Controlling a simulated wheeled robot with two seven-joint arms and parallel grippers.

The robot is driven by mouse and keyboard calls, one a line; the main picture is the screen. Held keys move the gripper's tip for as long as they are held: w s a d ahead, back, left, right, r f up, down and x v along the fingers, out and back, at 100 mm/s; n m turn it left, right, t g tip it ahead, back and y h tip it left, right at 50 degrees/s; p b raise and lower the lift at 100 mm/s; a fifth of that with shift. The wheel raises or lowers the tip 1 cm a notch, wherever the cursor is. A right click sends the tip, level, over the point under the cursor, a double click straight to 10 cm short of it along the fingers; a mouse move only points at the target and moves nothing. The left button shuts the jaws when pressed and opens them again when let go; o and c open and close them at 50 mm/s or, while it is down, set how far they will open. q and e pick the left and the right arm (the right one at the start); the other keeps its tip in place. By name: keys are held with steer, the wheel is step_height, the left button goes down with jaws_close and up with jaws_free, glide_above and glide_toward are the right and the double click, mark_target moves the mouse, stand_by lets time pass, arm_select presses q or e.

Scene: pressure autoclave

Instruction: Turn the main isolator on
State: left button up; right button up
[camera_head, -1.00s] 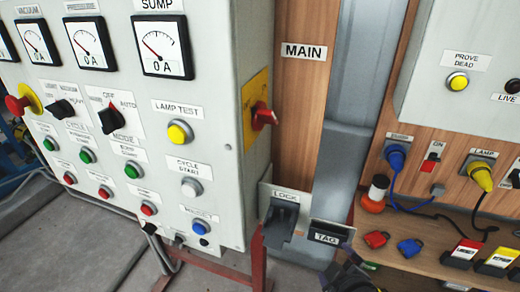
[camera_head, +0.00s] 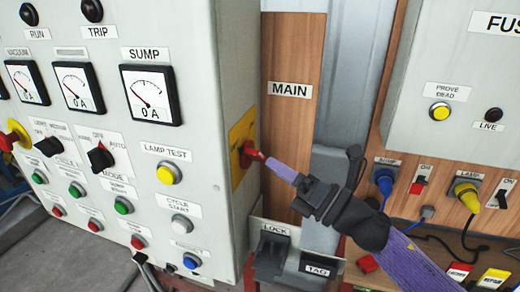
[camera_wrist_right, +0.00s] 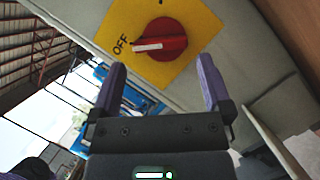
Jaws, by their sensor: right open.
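The main isolator is a red rotary knob (camera_head: 246,153) on a yellow plate (camera_head: 236,134), on the right side wall of the grey control cabinet. In the right wrist view the knob (camera_wrist_right: 168,40) shows face on, with its white pointer mark towards the word OFF on the yellow plate (camera_wrist_right: 190,12). My right gripper (camera_head: 272,165) is just in front of the knob, coming from the right. In the right wrist view its purple fingers (camera_wrist_right: 162,66) are open, apart on either side below the knob, with nothing between them. My left gripper is not in view.
A wooden panel with a MAIN label (camera_head: 290,89) and a grey vertical duct (camera_head: 350,75) stand right of the cabinet. The LOCK holder (camera_head: 272,255) and TAG holder (camera_head: 318,267) are below my right gripper. A FUSE-labelled box (camera_head: 460,70) is at the right.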

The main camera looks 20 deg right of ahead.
mark_target(262, 158)
steer(key=x, duration=0.5)
steer(key=shift+f+p, duration=0.1)
steer(key=shift+p, duration=0.3)
steer(key=shift+d, duration=0.1)
steer(key=c, duration=1)
steer(key=shift+o, duration=0.2)
steer(key=shift+r+m+p, duration=0.2)
steer(key=shift+m+p, duration=0.2)
steer(key=shift+p, duration=0.15)
steer(key=m+g+h+p, duration=0.1)
steer(key=m+p, duration=0.3)
steer(key=p, duration=0.2)
steer(key=m+g+h+p, duration=0.1)
steer(key=m+p, duration=0.3)
steer(key=p, duration=0.2)
steer(key=m+h+p, duration=0.2)
steer(key=m+p, duration=0.2)
steer(key=p, duration=0.2)
steer(key=shift+w+d+r+m+g, duration=0.1)
steer(key=shift+w+r+m+g, duration=0.1)
steer(key=shift+r+m+g, duration=0.2)
steer(key=m+p, duration=0.1)
steer(key=p, duration=0.1)
steer(key=shift+w+f+m+g+p, duration=0.1)
steer(key=shift+m+g+p, duration=0.2)
steer(key=shift+m+g, duration=0.1)
steer(key=shift+f+m+g+p, duration=0.15)
steer(key=shift+m+g+p, duration=0.35)
steer(key=shift+m+p, duration=0.3)
